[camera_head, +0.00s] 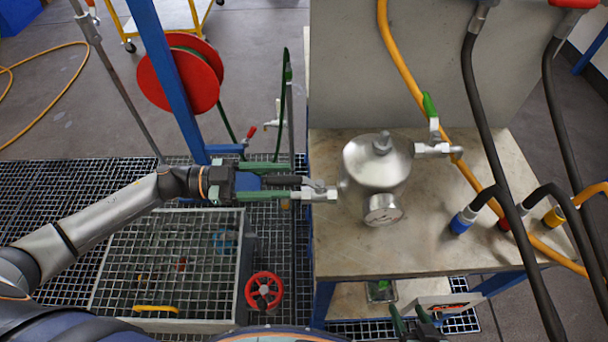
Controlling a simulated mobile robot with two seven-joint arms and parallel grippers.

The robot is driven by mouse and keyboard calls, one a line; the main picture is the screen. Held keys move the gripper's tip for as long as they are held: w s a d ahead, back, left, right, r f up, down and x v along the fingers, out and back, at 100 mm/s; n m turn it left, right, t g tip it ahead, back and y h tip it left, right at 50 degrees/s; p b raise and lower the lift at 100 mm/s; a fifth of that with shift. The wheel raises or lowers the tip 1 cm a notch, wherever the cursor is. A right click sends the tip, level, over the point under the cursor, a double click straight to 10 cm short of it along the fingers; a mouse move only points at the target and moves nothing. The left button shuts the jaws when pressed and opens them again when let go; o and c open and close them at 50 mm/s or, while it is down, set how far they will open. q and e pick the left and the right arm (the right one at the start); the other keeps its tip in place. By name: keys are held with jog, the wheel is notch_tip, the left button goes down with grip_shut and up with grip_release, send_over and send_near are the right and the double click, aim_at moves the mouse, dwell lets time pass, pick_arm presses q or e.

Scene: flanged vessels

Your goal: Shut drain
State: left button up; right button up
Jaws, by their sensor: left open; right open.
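A shiny metal vessel (376,163) with a round gauge (383,209) stands on the bench. A valve (320,193) with a black lever (284,181) sticks out from its left side; the lever points left, roughly in line with the valve. A second valve (432,149) with a green lever (430,105) is on the right side; that lever points away, across its pipe. No label shows which is the drain. My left gripper (288,185) is open, its green fingers on either side of the black lever; contact cannot be told. My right gripper (412,322) is open and empty at the bottom edge.
The bench top (350,258) is clear in front of the vessel. Hoses (482,110) hang at the right, with coloured couplings (461,221) on the bench. A red hose reel (185,78) on a blue post stands at left. A grated box (165,265) and red handwheel (264,290) are below.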

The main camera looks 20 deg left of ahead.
aim_at(303, 190)
pick_arm(q)
jog(key=x, duration=0.5)
jog(key=shift+w+d, duration=0.1)
jog(key=shift+d, duration=0.05)
grip_shut()
dwell(1.3)
